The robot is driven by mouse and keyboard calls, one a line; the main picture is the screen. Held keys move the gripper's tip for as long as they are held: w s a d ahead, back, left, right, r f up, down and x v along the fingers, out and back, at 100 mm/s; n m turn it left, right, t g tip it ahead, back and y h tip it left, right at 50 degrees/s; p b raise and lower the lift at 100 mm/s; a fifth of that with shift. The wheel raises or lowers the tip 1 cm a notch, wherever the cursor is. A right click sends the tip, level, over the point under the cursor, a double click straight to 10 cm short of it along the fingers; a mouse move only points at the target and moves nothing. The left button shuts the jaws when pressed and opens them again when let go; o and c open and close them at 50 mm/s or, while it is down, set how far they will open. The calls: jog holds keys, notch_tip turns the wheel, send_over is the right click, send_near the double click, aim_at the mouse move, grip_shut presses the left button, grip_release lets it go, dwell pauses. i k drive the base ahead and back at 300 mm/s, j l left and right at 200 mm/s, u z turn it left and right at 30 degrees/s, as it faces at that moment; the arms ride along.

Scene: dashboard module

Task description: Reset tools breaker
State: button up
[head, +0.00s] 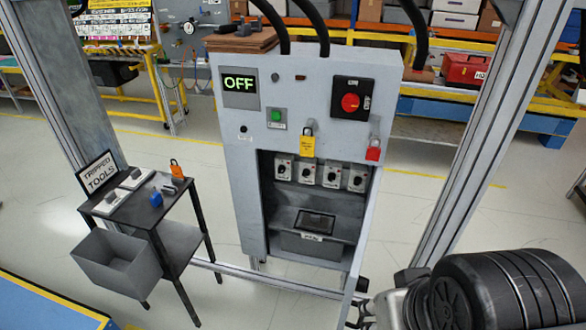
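The grey panel (228,172) stands in the middle of the head view. Its display (240,82) reads OFF in green. In its open recess is a row of several breakers (308,172) with dark knobs; their labels are too small to read. A sign (98,172) reading TRIPPED TOOLS stands on a small black cart at left. A red rotary switch (350,102) and a green button (277,115) are on the panel front. My gripper (362,304) seems partly visible at lower right, low and apart from the breakers; its fingers are unclear.
A yellow tag lock (307,140) and a red lock (374,148) hang on the panel. The cart (150,222) holds an orange lock (176,168), a blue item (156,199) and a grey bin (118,262). Metal posts (480,125) flank the panel. Floor between is clear.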

aim_at(281, 168)
jog(key=i+j, duration=0.2)
jog(key=j, duration=0.15)
jog(key=i+j, duration=0.25)
jog(key=j, duration=0.15)
jog(key=i+j, duration=0.2)
jog(key=j, duration=0.15)
jog(key=i+j, duration=0.2)
jog(key=j, duration=0.15)
jog(key=i+j, duration=0.2)
jog(key=j, duration=0.15)
